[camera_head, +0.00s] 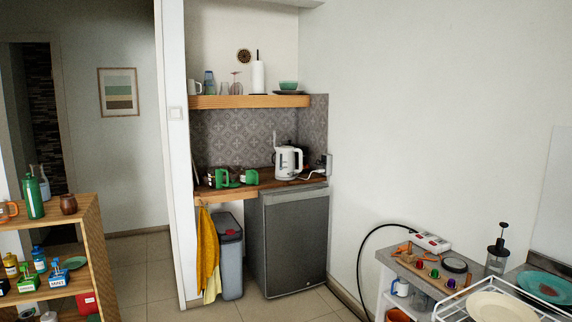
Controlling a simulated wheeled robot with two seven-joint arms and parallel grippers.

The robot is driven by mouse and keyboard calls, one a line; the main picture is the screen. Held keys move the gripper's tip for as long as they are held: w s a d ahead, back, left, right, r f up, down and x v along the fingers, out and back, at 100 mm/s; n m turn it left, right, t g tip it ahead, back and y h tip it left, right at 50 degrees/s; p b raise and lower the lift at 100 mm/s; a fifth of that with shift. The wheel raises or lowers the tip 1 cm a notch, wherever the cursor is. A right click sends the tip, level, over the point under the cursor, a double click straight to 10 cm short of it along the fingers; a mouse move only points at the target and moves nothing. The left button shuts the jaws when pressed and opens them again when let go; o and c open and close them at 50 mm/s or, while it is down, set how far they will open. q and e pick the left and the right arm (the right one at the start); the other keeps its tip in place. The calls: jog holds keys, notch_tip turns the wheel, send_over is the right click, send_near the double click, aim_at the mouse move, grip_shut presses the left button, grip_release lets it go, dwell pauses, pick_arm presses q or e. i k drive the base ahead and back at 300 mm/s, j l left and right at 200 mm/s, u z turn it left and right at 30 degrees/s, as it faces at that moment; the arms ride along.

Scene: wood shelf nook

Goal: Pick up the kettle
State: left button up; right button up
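A white electric kettle (289,161) stands upright on the wooden counter (262,184) in the nook, toward its right end. A white cord runs from beside it to the wall at the right. The kettle is some way off across the room, and nothing is touching it that I can make out. Neither of my grippers shows in the head view.
Green mugs (221,178) stand left of the kettle. A wooden shelf (250,101) hangs above. A grey fridge (291,242) and a bin (230,257) stand below. Shelving (92,238) at left and a white rack at right flank clear floor (200,308).

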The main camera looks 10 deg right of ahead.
aim_at(285, 160)
jog(key=i+u, duration=0.2)
jog(key=i, duration=1.9)
jog(key=i+z, duration=0.1)
jog(key=i, duration=0.4)
jog(key=i+j, duration=0.15)
jog(key=i, duration=0.3)
jog(key=i+j+z, duration=0.15)
jog(key=i, duration=0.35)
jog(key=i+j+z, duration=0.3)
jog(key=i, duration=0.2)
jog(key=i+j+z, duration=0.3)
jog(key=i, duration=0.25)
jog(key=l, duration=0.1)
